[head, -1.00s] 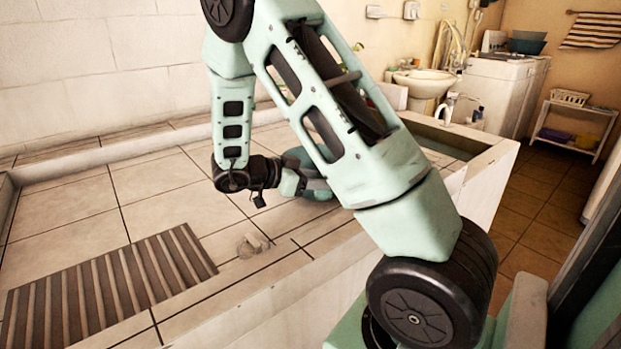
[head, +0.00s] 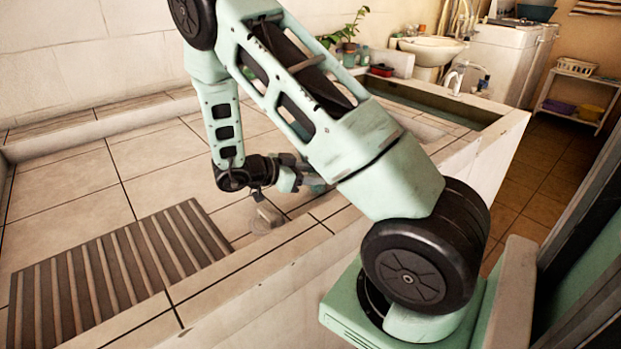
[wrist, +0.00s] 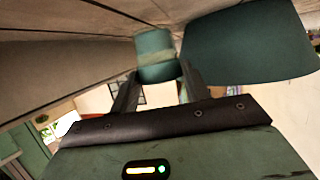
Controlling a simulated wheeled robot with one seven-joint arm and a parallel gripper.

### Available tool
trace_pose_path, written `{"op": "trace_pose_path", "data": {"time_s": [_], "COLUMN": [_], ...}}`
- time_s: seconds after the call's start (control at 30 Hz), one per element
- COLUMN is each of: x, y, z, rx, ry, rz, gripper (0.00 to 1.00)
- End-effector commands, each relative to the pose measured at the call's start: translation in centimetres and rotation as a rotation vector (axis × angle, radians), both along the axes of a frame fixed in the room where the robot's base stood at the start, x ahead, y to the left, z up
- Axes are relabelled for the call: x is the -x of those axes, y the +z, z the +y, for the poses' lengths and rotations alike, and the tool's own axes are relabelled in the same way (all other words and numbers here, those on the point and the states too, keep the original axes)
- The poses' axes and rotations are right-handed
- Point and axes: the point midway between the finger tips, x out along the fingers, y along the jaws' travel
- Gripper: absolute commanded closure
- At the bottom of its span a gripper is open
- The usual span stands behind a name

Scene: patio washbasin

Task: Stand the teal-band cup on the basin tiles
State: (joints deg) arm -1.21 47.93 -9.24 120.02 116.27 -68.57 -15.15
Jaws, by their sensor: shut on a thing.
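My gripper (wrist: 158,74) is shut on a small dark-teal round piece, which I take to be the teal-band cup (wrist: 155,45), in the wrist view. A bit of teal (head: 319,187) shows there. I cannot tell whether the cup touches the tiles.
A larger teal object (wrist: 250,42) is close to the right of the cup in the wrist view. A slatted mat (head: 110,270) lies front left on the tiles, a pale grey lump (head: 265,217) near my gripper. A potted plant (head: 349,40) and sink (head: 432,48) stand behind. Left tiles are clear.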

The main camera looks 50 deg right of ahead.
Motion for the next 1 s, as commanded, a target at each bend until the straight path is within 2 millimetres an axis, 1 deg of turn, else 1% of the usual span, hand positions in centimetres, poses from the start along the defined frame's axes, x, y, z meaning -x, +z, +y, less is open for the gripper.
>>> {"op": "trace_pose_path", "data": {"time_s": [0.03,0.1,0.3,0.43,0.47,0.5,0.53,0.87,0.93,1.0], "x": [0.0,0.0,0.0,0.0,0.0,0.0,0.0,0.0,-0.2,-0.7], "y": [-0.8,-1.2,-1.1,-1.4,-1.4,-1.4,-1.4,-1.1,-0.9,-0.6], "z": [0.0,0.0,0.0,0.0,0.0,0.0,0.0,0.0,0.4,1.1], "rx": [0.0,0.0,0.0,0.001,0.0,0.0,0.0,0.0,0.0,0.0], "ry": [0.001,0.0,0.001,0.001,0.001,0.001,0.001,0.001,0.002,0.003], "rz": [0.003,-0.001,-0.002,-0.001,-0.002,-0.002,-0.002,-0.002,-0.002,-0.003], "gripper": [0.76,0.76,0.76,0.76,0.51,0.4,0.31,0.31,0.31,0.31]}}
